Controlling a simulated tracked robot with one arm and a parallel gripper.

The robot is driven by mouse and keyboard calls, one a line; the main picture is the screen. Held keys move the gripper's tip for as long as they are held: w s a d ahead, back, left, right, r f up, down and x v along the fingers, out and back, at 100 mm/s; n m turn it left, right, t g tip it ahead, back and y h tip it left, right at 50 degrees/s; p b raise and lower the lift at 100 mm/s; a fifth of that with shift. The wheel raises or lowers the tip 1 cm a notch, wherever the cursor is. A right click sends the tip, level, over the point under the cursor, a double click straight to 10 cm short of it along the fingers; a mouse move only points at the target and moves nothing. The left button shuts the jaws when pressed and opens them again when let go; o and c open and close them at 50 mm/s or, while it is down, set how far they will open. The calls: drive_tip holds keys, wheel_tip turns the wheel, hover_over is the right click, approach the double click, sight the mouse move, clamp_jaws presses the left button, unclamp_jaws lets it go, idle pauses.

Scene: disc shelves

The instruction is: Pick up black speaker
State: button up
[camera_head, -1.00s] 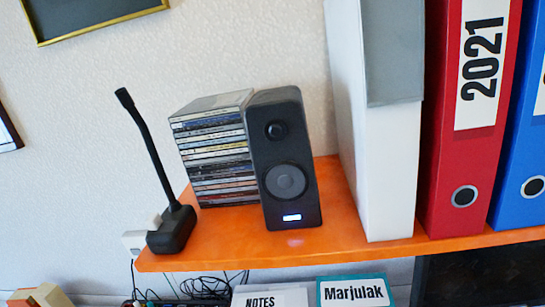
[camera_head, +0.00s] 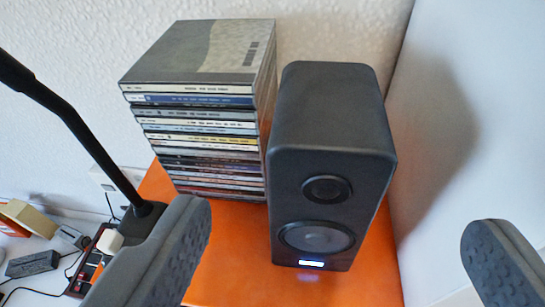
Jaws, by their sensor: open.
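The black speaker (camera_head: 329,165) stands upright on the orange shelf (camera_head: 235,255), with two round drivers on its front and a small lit display near its base. I see it from above and in front. My gripper (camera_head: 345,235) is open and empty. Its left finger (camera_head: 160,250) shows at the lower left and its right finger (camera_head: 500,262) at the lower right, one to each side of the speaker in the picture. Neither finger appears to touch the speaker. Nothing hides the speaker's front.
A stack of disc cases (camera_head: 205,110) stands close to the speaker's left. A black gooseneck microphone (camera_head: 75,125) rises at the left. A white box (camera_head: 450,130) stands to the right with a gap. Lower left, a white surface (camera_head: 45,285) holds small items and cables.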

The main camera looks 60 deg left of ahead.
sight(328, 153)
drive_tip(key=p+x, duration=0.1)
drive_tip(key=x, duration=0.7)
drive_tip(key=shift+w+f, duration=0.15)
drive_tip(key=shift+f+p+x, duration=0.15)
drive_tip(key=shift+p+x, duration=0.15)
drive_tip(key=shift+x, duration=1.05)
drive_tip(key=shift+f+p+x, duration=0.15)
drive_tip(key=shift+p+x, duration=0.1)
drive_tip(key=shift+x, duration=1.15)
drive_tip(key=shift+d+r, duration=0.15)
drive_tip(key=shift+d, duration=0.1)
drive_tip(key=c, duration=1.6)
